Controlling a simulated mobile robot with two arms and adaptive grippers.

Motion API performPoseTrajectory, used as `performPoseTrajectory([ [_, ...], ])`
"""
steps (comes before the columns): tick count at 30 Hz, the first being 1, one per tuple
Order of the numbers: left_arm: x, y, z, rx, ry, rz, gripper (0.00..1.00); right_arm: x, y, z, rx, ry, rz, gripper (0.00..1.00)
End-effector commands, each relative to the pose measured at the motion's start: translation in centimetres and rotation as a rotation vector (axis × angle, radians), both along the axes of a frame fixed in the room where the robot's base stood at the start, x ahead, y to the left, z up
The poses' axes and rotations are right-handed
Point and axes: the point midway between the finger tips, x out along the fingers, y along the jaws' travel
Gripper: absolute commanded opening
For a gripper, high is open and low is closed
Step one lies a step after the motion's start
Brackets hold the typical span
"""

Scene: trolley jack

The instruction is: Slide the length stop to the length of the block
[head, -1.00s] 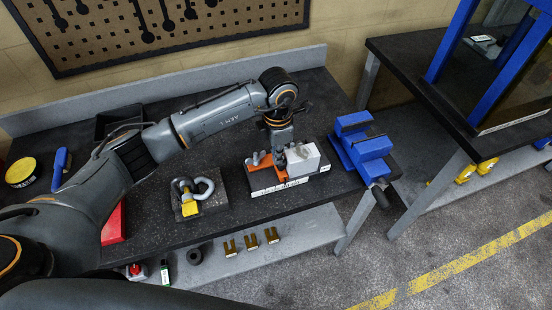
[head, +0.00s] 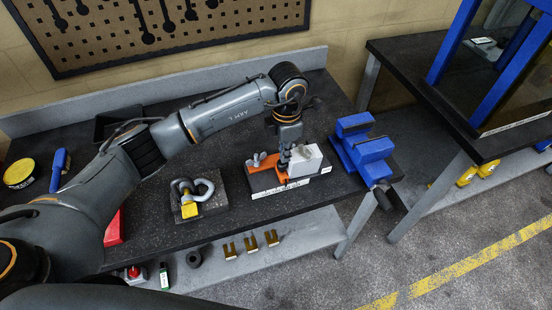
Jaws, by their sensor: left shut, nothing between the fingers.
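The length stop (head: 266,181) is an orange piece with a grey wing nut on the left part of a dark base, which has a pale scale strip along its front edge. The light grey block (head: 306,161) sits on the right part of the same base. My left gripper (head: 284,165) points down at the block's left side, by the right part of the orange piece. It is shut and empty. The fingertips are small and partly merge with the fixture, so I cannot tell whether they touch the stop or the block. My right gripper is not in view.
A blue vise (head: 363,150) stands close to the right of the fixture. A shackle on a dark plate (head: 209,207) lies to the left. A yellow round tin (head: 19,173) and a blue-handled brush (head: 58,168) are at far left. Brass-coloured clips (head: 251,245) stand on the lower shelf.

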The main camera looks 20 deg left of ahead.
Motion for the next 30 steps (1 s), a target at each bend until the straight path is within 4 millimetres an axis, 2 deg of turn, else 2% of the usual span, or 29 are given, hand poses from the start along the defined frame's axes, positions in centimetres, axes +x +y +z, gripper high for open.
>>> performPoseTrajectory([
  [1, 0.1, -0.1, 0.8, -0.004, -0.006, -0.002, 0.00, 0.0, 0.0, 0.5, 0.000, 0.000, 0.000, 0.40],
  [18, -0.5, 0.9, 5.1, 0.001, -0.001, 0.000, 0.00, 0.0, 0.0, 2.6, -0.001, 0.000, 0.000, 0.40],
  [27, -0.6, 0.9, 5.2, 0.001, 0.001, 0.000, 0.00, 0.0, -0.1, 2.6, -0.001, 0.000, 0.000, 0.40],
  [30, -0.9, 0.0, 4.9, -0.034, 0.005, -0.007, 0.00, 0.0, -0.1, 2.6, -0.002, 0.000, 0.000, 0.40],
])
